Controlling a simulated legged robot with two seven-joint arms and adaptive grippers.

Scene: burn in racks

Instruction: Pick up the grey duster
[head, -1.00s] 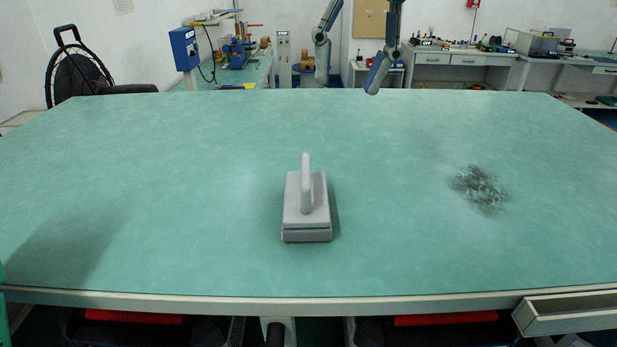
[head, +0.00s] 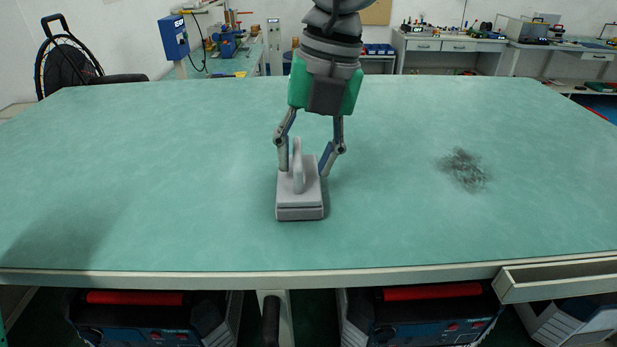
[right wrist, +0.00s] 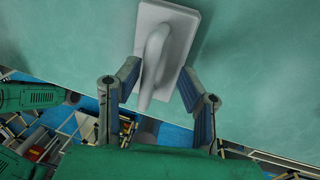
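The grey duster (head: 300,199) lies flat on the green table, with its upright handle on top. My right gripper (head: 304,168) comes down over it from above, fingers open, one on each side of the handle. In the right wrist view the duster (right wrist: 176,38) shows with its handle between the two open fingers of the right gripper (right wrist: 158,92). I see a gap between the fingers and the handle. My left gripper is not in view.
The green table (head: 150,180) is wide and mostly clear. A patch of dark debris (head: 464,170) lies on it to the right. An open drawer (head: 556,278) juts out under the front right edge. Workbenches stand behind.

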